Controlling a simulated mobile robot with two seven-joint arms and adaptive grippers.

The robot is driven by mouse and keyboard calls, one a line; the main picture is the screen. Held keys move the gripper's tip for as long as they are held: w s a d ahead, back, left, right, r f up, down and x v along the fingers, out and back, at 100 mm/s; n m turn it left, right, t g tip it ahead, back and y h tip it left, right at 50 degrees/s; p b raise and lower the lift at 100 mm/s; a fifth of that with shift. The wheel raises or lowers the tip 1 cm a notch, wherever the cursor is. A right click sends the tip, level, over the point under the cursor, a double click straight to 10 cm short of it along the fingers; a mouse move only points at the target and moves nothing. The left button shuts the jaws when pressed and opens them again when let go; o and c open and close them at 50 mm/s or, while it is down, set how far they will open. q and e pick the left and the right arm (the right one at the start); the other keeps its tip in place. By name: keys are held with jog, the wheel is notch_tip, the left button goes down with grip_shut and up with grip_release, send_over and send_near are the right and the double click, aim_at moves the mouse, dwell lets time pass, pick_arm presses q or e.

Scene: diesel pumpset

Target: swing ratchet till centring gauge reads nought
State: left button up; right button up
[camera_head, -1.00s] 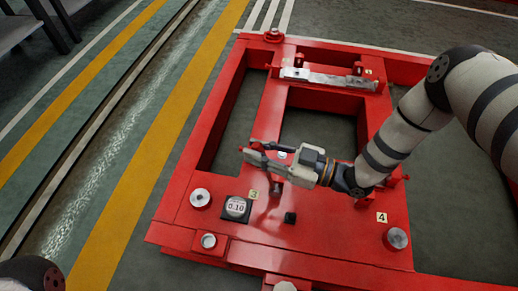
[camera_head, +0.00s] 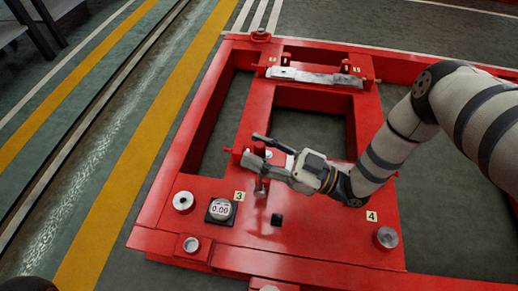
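The centring gauge (camera_head: 220,210) is a small dark block with a round white face on the red frame, beside a tag marked 3. Its face reads 0.00. My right gripper (camera_head: 251,148) is over the frame, just beyond the gauge. Its two fingers point left and stand apart, with a gap between their tips. A short grey metal piece (camera_head: 262,187) shows just below the fingers. I cannot tell if it is part of the ratchet, whose handle I cannot make out; the gripper hides this spot in part. My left gripper is not in view.
The red frame (camera_head: 320,245) has open bays and raised rails. Round metal studs stand near the gauge (camera_head: 183,201) and by the tag marked 4 (camera_head: 386,237). A grey metal bar (camera_head: 315,77) lies across the far end. Green floor with yellow lines is clear at left.

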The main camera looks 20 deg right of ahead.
jog(key=v, duration=1.2)
dwell(1.8)
